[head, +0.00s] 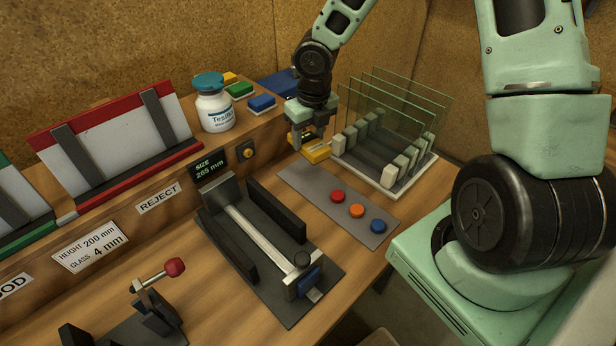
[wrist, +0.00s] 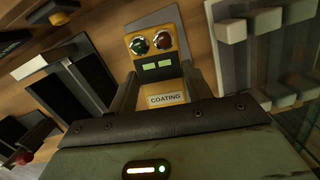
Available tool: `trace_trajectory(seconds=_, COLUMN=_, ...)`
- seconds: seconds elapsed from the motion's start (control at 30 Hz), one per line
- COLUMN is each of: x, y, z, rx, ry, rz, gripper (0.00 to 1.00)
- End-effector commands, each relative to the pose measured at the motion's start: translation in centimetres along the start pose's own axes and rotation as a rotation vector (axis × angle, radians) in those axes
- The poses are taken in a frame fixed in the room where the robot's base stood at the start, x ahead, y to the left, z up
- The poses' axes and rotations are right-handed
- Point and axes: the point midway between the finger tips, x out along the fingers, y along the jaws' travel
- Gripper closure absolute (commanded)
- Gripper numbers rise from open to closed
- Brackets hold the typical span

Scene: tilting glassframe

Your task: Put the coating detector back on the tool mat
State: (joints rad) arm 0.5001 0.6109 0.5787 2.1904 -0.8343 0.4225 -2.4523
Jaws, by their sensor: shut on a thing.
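The coating detector (wrist: 158,62) is a yellow box with a green and a brownish round lamp, a small green display and a COATING label, seen in the wrist view. In the head view the yellow detector (head: 318,153) shows below my gripper (head: 309,140). My gripper is shut on it, with a finger on each side. The grey tool mat (head: 312,190) lies on the bench with red, orange and blue round pieces on its front part. The detector is at the mat's far end; I cannot tell whether it touches the mat.
A rack (head: 385,172) with several upright glass panes stands close to the right of my gripper. A measuring fixture (head: 265,240) with a sliding bar stands to the left of the mat. A white bottle (head: 214,108) and coloured blocks stand on the shelf behind.

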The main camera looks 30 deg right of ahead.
Motion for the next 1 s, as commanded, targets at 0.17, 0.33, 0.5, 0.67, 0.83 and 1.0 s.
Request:
trace_trajectory(seconds=0.17, x=0.0, y=-0.1, z=0.2, rx=-0.123, ry=0.000, rz=0.016, gripper=0.81)
trace_trajectory(seconds=0.33, x=2.7, y=0.1, z=-0.2, rx=-0.148, ry=0.003, rz=0.018, gripper=0.81)
trace_trajectory(seconds=0.5, x=5.2, y=0.0, z=-0.5, rx=-0.145, ry=0.002, rz=0.017, gripper=0.81)
trace_trajectory(seconds=0.67, x=6.6, y=0.1, z=-0.7, rx=-0.144, ry=0.001, rz=0.018, gripper=0.81)
trace_trajectory(seconds=0.83, x=9.1, y=0.1, z=-1.0, rx=-0.144, ry=0.002, rz=0.017, gripper=0.81)
trace_trajectory(seconds=1.0, x=9.8, y=0.0, z=-1.0, rx=-0.142, ry=0.000, rz=0.016, gripper=0.81)
